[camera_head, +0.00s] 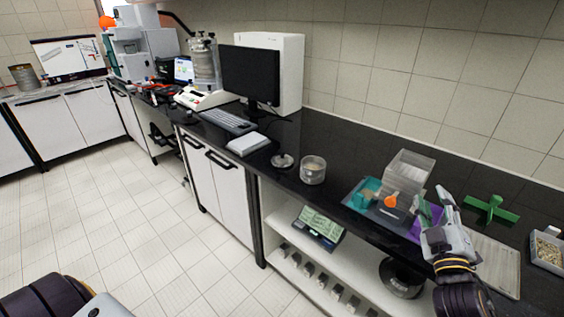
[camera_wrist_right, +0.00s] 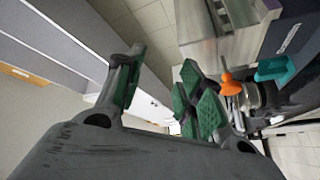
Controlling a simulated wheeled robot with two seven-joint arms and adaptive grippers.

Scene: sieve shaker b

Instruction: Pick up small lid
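A small round grey lid (camera_head: 283,161) with a raised knob lies flat on the black counter, in the middle of the head view. A clear round container (camera_head: 313,170) stands just right of it. My right gripper (camera_head: 436,200) is above the counter's right part, well to the right of the lid. Its green-padded fingers are apart with nothing between them, as the right wrist view (camera_wrist_right: 163,92) also shows. The lid cannot be made out in the wrist view. Only a piece of my left arm shows at the bottom left; its fingertips are out of view.
A tray (camera_head: 362,207) with an orange scoop (camera_head: 390,201) and a clear box (camera_head: 409,172) lie between the lid and my right gripper. A green cross-shaped stand (camera_head: 491,208) is at right. A white device (camera_head: 248,143) and keyboard (camera_head: 228,121) lie left of the lid.

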